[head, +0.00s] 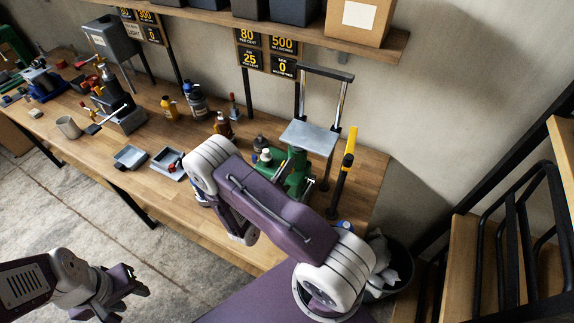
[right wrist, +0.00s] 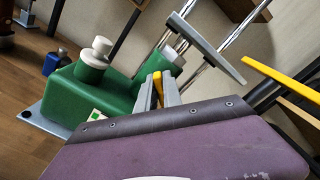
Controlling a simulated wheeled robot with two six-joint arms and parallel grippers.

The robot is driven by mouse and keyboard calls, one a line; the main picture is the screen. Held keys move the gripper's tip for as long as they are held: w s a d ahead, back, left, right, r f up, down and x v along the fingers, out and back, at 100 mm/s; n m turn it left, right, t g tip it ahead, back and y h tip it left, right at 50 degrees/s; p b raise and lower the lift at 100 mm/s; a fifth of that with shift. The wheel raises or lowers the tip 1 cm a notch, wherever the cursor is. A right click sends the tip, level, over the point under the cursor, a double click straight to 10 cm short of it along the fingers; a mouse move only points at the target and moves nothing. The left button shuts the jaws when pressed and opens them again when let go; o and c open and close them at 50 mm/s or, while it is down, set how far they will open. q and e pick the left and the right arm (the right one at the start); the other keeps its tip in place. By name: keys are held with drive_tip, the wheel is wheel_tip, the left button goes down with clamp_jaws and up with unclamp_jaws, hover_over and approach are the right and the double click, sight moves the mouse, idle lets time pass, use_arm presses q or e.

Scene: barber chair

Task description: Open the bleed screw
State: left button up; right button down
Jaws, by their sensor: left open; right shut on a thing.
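The green jack body (head: 297,182) of a press stands near the right end of the workbench, partly hidden by my right arm. In the right wrist view the green body (right wrist: 105,100) fills the left half, with a grey-white cap on its top. My right gripper (right wrist: 163,84) is shut on a small yellow part (right wrist: 158,88) beside the green body. I take this part to be the bleed screw; most of it is hidden between the fingers. In the head view the right gripper is hidden behind my arm. My left gripper (head: 128,288) is open and empty over the floor, away from the bench.
A black lever with a yellow end (head: 349,160) stands right of the press, and a grey plate (head: 310,137) sits between its posts. Bottles (head: 197,103) and grey trays (head: 168,160) lie further left. A bin (head: 392,270) stands beside the bench's right end.

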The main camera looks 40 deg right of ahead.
drive_tip(key=shift+n, duration=1.6)
drive_tip(key=c, duration=1.5)
unclamp_jaws()
drive_tip(key=b+v, duration=0.3)
drive_tip(key=v, duration=0.6)
drive_tip(key=shift+f, duration=0.1)
